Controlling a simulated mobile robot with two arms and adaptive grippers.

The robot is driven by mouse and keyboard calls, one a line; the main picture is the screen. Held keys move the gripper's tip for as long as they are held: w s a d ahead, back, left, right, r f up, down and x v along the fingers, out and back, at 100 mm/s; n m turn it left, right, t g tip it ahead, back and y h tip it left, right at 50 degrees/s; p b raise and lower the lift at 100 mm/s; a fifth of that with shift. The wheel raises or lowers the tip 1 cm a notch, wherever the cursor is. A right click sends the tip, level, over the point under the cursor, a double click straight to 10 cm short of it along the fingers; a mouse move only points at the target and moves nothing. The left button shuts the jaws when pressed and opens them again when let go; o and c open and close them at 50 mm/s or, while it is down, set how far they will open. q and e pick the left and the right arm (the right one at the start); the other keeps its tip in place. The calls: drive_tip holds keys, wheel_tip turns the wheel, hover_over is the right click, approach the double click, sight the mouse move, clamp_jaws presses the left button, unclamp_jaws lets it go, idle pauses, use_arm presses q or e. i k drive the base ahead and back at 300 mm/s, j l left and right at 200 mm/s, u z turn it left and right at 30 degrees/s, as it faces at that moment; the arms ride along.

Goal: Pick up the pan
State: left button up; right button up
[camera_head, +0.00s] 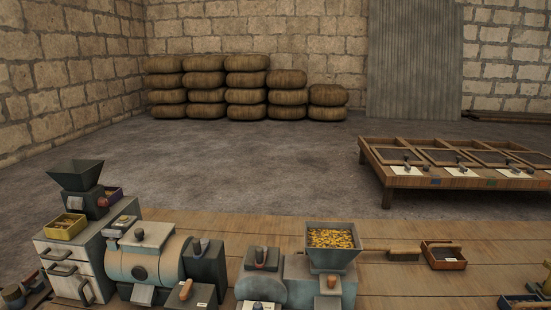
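A small shallow reddish-brown pan (443,255) with a dark inside sits on the plank surface at the right. A light wooden piece like a handle crosses its far edge. A brush-like wooden piece (403,253) lies just left of it; I cannot tell whether the two touch. Neither of my grippers shows in the head view.
Left of the pan stands a grey hopper (332,246) full of yellow bits on a machine. A low wooden table (386,186) is behind. Planks around the pan are mostly clear.

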sight(67, 226)
drive_tip(key=u, duration=1.3)
drive_tip(key=i, duration=0.15)
